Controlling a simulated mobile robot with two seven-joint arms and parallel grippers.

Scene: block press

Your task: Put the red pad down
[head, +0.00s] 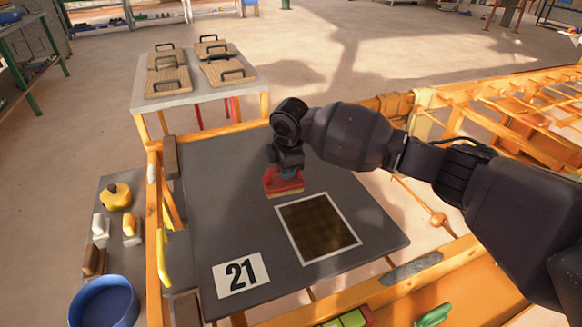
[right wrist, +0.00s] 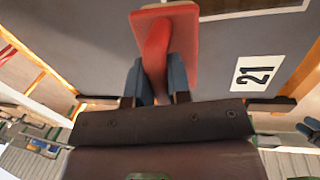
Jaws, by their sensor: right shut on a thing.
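The red pad (head: 284,184) is a small red block with a handle on top, above the dark grey table top (head: 222,170). My right gripper (head: 288,170) is shut on the pad's handle from above. In the right wrist view the red pad (right wrist: 182,35) sits between the two blue-grey fingers of my right gripper (right wrist: 160,75). The pad is beside the far left corner of the white-framed brown square (head: 318,227). I cannot tell whether the pad touches the table.
A white card marked 21 (head: 241,274) lies at the table's near left. A side shelf (head: 107,240) holds a yellow pot (head: 117,196), small tools and a blue bowl (head: 104,302). Behind, a table (head: 195,93) holds several wooden boards with handles. The table's left part is clear.

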